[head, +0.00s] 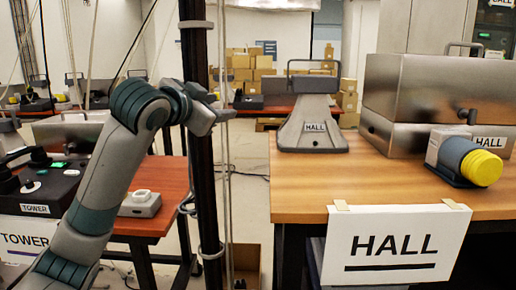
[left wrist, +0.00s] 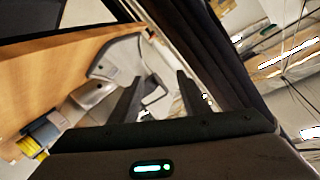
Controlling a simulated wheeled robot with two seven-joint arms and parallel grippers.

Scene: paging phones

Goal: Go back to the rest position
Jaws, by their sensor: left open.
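My left arm rises from the lower left in the head view and bends over at the top. The grey HALL phone stand (head: 313,122) stands on the wooden HALL table (head: 300,190); a grey stand (left wrist: 118,62) also shows beyond the fingers in the left wrist view. My right gripper is in neither view.
A dark post (head: 200,160) with hanging cords stands close to my left arm. A metal case (head: 420,95) and a yellow-capped device (head: 482,167) are on the HALL table. A TOWER table (head: 165,195) is at left. Open floor (head: 248,165) lies between the tables.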

